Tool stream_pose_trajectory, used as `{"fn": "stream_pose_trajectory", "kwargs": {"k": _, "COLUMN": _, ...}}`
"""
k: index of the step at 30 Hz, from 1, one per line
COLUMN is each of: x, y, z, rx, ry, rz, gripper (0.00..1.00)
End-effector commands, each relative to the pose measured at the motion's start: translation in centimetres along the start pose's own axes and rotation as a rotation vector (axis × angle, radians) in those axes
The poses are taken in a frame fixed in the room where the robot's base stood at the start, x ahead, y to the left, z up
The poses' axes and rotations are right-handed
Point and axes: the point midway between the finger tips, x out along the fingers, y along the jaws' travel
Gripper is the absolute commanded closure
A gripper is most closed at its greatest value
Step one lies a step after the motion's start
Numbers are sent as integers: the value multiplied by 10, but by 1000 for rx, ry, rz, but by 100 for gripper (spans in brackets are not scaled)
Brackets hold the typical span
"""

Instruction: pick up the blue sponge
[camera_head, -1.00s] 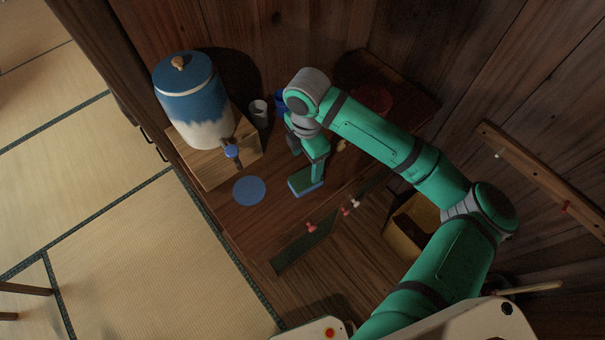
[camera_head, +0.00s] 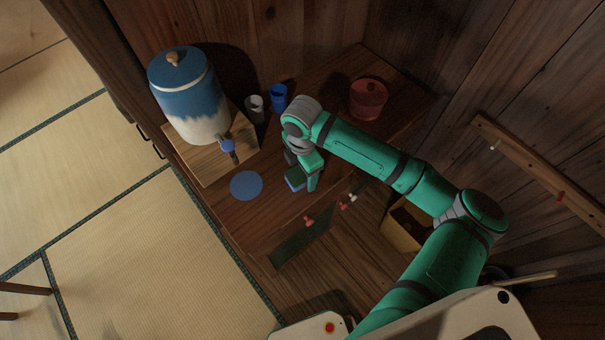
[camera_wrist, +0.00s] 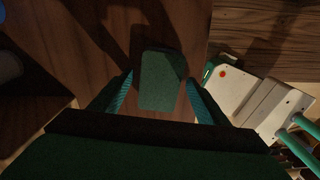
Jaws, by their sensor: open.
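The blue sponge (camera_head: 294,180) lies on the wooden cabinet top, with a green upper face and a blue side in the head view. In the wrist view its dark green face (camera_wrist: 160,80) lies ahead of and partly between the two fingers. My gripper (camera_head: 306,180) points down at the sponge, and one finger partly covers it in the head view. In the wrist view my gripper (camera_wrist: 160,100) is open, with a finger on each side of the sponge and slim gaps between. Whether the fingertips touch the top is unclear.
A blue and white dispenser (camera_head: 190,98) stands on a wooden box at left. A blue round coaster (camera_head: 246,186) lies left of the sponge. A grey cup (camera_head: 254,108), blue cup (camera_head: 278,97) and red lidded pot (camera_head: 368,98) stand behind. Pegs (camera_head: 309,221) stick out in front.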

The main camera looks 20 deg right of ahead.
Motion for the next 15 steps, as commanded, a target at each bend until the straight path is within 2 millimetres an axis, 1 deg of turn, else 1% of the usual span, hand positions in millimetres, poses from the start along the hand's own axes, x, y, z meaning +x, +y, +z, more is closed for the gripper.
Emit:
{"fn": "stream_pose_trajectory", "kwargs": {"k": 1, "x": 0, "y": 0, "z": 0, "rx": 0, "ry": 0, "rz": 0, "gripper": 34}}
{"fn": "stream_pose_trajectory", "kwargs": {"k": 2, "x": 0, "y": 0, "z": 0, "rx": 0, "ry": 0, "rz": 0, "gripper": 41}}
{"fn": "stream_pose_trajectory", "kwargs": {"k": 3, "x": 0, "y": 0, "z": 0, "rx": 0, "ry": 0, "rz": 0, "gripper": 50}}
{"fn": "stream_pose_trajectory", "kwargs": {"k": 5, "x": 0, "y": 0, "z": 0, "rx": 0, "ry": 0, "rz": 0, "gripper": 65}}
{"fn": "stream_pose_trajectory", "kwargs": {"k": 6, "x": 0, "y": 0, "z": 0, "rx": 0, "ry": 0, "rz": 0, "gripper": 74}}
{"fn": "stream_pose_trajectory", "kwargs": {"k": 15, "x": 0, "y": 0, "z": 0, "rx": 0, "ry": 0, "rz": 0, "gripper": 75}}
